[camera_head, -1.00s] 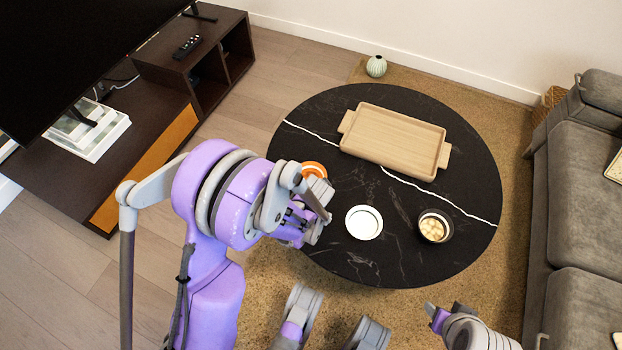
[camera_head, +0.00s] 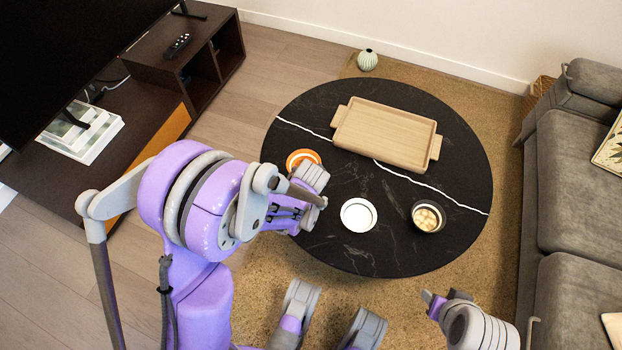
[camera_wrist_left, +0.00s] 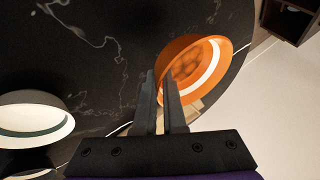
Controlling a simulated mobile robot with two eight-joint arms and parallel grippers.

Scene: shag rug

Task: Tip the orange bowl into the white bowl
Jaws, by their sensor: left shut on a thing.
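The orange bowl (camera_head: 296,157) is at the left side of the round black table, partly hidden by my left arm in the head view. In the left wrist view the orange bowl (camera_wrist_left: 221,62) has several round things inside and a pale band. My left gripper (camera_head: 308,176) is shut on its near rim; the fingers (camera_wrist_left: 163,84) show close together there. I cannot tell whether the bowl touches the table. The white bowl (camera_head: 358,214) stands upright to its right and shows at the left of the wrist view (camera_wrist_left: 32,118). My right gripper (camera_head: 432,301) is off the table's front edge, its jaws unclear.
A dark bowl (camera_head: 416,222) with several pale round things stands right of the white bowl. A wooden tray (camera_head: 385,132) lies at the back of the black table (camera_head: 455,165). A grey sofa (camera_head: 580,190) is at the right and a TV cabinet (camera_head: 150,105) at the left.

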